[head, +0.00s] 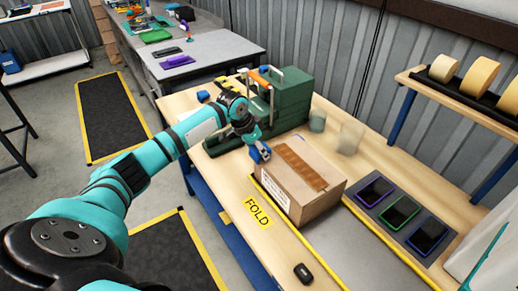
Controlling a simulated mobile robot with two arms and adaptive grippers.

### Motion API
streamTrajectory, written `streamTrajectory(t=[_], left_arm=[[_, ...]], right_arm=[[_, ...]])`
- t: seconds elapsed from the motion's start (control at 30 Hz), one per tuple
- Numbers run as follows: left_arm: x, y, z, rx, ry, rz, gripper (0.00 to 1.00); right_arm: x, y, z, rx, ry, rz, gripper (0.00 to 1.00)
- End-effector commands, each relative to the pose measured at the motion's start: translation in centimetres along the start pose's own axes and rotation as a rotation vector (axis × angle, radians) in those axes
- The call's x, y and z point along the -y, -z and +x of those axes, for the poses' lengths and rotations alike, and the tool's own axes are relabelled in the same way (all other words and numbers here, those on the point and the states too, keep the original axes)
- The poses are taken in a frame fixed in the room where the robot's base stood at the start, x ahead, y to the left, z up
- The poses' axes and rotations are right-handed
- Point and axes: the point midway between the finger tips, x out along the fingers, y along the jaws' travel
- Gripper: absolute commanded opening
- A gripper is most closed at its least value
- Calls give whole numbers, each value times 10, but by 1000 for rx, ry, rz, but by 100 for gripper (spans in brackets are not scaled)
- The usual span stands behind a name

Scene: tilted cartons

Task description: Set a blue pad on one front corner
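A brown cardboard carton (312,194) with a darker tape strip along its top and a white label on its side sits on the wooden workbench. My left gripper (257,146) is at the carton's upper-left corner, pointing down. A small blue pad (261,154) is at its fingertips, and the gripper appears shut on it. The pad is right by that carton corner; whether it touches the carton is hard to tell. Another small blue block (203,96) lies farther back on the bench. My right gripper is not in view.
A green machine (285,95) stands behind the carton. A grey mat with purple, green and blue framed dark panels (401,212) lies to the right. A yellow FOLD label (257,212) and a small black device (303,273) are in front. A tape-roll shelf (470,95) stands at right.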

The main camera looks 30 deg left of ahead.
Motion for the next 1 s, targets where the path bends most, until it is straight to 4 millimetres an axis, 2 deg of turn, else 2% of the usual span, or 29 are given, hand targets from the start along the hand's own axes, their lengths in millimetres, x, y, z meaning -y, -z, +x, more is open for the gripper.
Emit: streamTrajectory(t=[0.47,0.5,0.67,0.87,1.0], left_arm=[[-2,-4,4,11,-4,1,38],[-2,-4,4,11,-4,1,56],[-2,-4,4,11,-4,1,77],[-2,-3,3,7,-3,1,78],[-1,-2,2,6,-3,1,94]], right_arm=[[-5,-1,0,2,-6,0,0],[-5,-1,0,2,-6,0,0],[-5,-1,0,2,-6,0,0],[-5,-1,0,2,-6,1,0],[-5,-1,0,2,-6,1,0]])
